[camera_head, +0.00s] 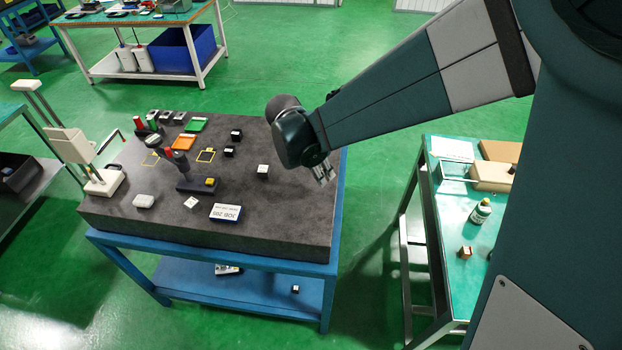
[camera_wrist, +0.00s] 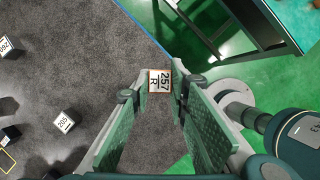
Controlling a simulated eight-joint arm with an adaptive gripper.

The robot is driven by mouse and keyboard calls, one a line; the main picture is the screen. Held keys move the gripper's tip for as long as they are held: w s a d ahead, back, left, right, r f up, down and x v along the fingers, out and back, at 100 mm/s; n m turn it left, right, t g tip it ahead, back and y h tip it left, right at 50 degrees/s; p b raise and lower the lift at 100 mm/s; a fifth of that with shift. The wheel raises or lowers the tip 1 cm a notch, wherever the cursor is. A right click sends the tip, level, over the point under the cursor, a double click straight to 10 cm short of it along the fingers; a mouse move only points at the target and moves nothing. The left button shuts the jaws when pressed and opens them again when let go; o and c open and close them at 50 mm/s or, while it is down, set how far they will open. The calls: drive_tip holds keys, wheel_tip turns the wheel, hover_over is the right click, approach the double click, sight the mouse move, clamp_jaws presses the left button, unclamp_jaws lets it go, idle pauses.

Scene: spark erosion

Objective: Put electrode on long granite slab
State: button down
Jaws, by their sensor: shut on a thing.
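My gripper (camera_head: 324,178) is shut on a small block, the electrode (camera_wrist: 160,81). The electrode has a white top marked "257 R" and an orange-brown rim, and sits between the fingertips in the wrist view. The long granite slab (camera_head: 275,215) is dark grey and lies on a blue stand. It fills the left of the wrist view (camera_wrist: 90,50). My gripper is near the slab's right edge. The height of the electrode above the slab is unclear. In the head view the electrode is hard to make out behind the fingers.
A white-topped block (camera_head: 263,171) stands on the slab left of my gripper. A "JOB 280" sign (camera_head: 226,212), a dark holder (camera_head: 198,185) and several small blocks are farther left. The slab's right front is bare. A green-topped bench (camera_head: 462,285) with a bottle (camera_head: 480,211) stands at right.

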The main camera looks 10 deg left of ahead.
drive_tip(key=shift+f, duration=2.3)
drive_tip(key=shift+f, duration=2.05)
drive_tip(key=shift+f, duration=0.15)
drive_tip(key=c, duration=2.2)
unclamp_jaws()
drive_tip(key=v, duration=1.2)
drive_tip(key=shift+d+r, duration=0.1)
drive_tip(key=shift+r, duration=0.1)
